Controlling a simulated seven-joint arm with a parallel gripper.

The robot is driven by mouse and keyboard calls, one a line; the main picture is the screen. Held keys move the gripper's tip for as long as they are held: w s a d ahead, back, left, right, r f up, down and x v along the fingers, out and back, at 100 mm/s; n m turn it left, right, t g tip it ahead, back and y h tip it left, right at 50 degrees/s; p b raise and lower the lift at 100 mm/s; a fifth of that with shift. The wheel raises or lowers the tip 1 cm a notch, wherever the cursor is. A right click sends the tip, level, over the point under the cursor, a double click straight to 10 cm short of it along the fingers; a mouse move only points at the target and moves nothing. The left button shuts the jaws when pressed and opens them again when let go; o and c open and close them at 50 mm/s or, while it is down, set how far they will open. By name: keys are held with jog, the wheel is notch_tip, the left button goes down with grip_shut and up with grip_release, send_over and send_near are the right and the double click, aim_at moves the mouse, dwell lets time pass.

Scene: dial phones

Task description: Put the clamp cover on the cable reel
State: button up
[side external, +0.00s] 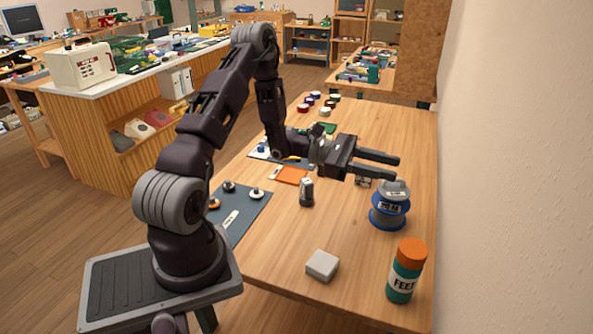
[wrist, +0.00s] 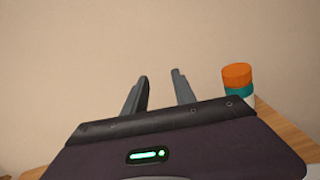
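The cable reel (side external: 389,214) stands upright on the table at the right, with blue flanges, grey winding and a white label. A grey rounded piece with a small white label, seemingly the clamp cover (side external: 397,187), sits on top of the reel. Its label is too small to read, and I cannot tell how it is seated. My gripper (side external: 397,171) points right, just above and behind this piece in the side view. Its fingers are apart with nothing between them. The wrist view shows the same empty gap between the fingers (wrist: 160,77); the reel is not visible there.
An orange-capped teal bottle (side external: 406,271) stands near the front right and shows in the wrist view (wrist: 238,82). A pale grey block (side external: 322,265) and a small dark grey item (side external: 306,192) stand nearby. Several small parts lie on a blue-grey mat (side external: 253,219). A wall runs along the right.

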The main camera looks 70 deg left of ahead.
jog(key=s+d+r+m+g, duration=0.4)
jog(key=d+m+g, duration=0.1)
jog(key=d, duration=0.2)
jog(key=s+d+r+m+g, duration=0.4)
jog(key=s+d+r+m, duration=0.1)
jog(key=d, duration=0.1)
jog(key=s+d+r+m+g+y, duration=0.1)
jog(key=s+d+m+g+y, duration=0.3)
jog(key=s+m, duration=0.6)
jog(key=s+a+r+m+t+y, duration=0.2)
jog(key=s+a+m+t+y, duration=0.2)
jog(key=s, duration=0.6)
jog(key=a+t+y, duration=0.2)
jog(key=a+y, duration=0.1)
jog(key=y, duration=0.1)
jog(key=shift+r+y, duration=0.3)
jog(key=shift+r, duration=0.1)
